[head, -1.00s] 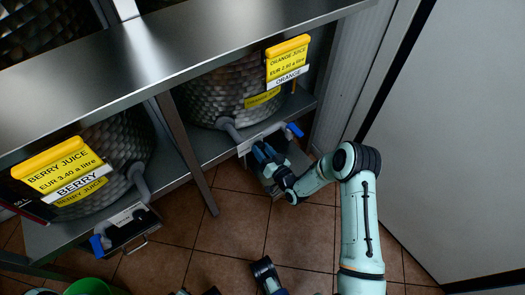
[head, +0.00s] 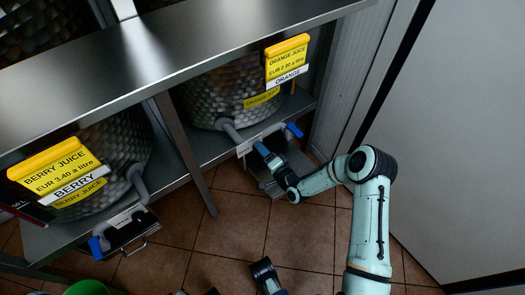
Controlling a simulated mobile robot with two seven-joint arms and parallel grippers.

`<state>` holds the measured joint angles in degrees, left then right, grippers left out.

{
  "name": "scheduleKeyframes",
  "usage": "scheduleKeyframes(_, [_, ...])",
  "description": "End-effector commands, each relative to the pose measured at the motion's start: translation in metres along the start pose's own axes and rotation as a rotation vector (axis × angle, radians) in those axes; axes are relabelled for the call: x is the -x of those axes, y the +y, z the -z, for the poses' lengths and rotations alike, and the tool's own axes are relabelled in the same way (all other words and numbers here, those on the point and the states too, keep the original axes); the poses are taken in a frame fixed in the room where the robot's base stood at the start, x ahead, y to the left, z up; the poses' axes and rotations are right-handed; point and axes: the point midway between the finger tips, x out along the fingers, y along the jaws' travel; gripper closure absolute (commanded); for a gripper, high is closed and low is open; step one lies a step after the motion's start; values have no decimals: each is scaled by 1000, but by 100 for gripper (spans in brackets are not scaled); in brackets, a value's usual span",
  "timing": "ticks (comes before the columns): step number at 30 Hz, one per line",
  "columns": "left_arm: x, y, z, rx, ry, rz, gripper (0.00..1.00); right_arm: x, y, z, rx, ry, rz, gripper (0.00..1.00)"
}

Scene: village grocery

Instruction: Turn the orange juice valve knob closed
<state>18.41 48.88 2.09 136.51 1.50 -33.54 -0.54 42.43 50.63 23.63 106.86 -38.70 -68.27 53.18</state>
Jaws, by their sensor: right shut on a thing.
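The orange juice vat (head: 222,95) stands on the shelf under the counter, marked by a yellow orange juice sign (head: 288,60). A grey pipe (head: 233,131) leads from it to the tap front. A blue valve knob (head: 294,130) shows at the tap's right end. My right gripper (head: 261,149) is at the tap front, left of and below that blue knob. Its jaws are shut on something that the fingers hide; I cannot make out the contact. Dark and blue parts, probably my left gripper (head: 266,275), show at the bottom edge; their jaw state is unclear.
The berry juice vat (head: 100,160), with its own blue knob (head: 97,247), is at the left. A metal counter (head: 150,50) overhangs both vats. A shelf leg (head: 188,155) stands between them. A pale panel (head: 455,130) bounds the right. The tiled floor is mostly clear.

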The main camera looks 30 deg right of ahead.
Motion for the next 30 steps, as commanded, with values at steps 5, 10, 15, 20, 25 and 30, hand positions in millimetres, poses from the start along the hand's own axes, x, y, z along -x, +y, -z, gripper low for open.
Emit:
scheduleKeyframes(5, [0,0,0,0,-1,0,100,1,2,-1,-83,-7,-5,87])
scheduleKeyframes(10, [0,0,0,0,-1,0,100,1,2,-2,-125,-10,-4,87])
scheduleKeyframes(15, [0,0,0,0,-1,0,100,1,2,-2,-142,-11,-4,87])
scheduleKeyframes(20, [0,0,0,0,-2,0,100,1,2,-2,-144,-11,-4,87])
scheduleKeyframes(25, [0,0,0,0,-2,0,100,1,2,-2,-144,-11,-5,87])
scheduleKeyframes(30, [0,0,0,0,-2,0,100,1,2,-2,-143,-10,-3,31])
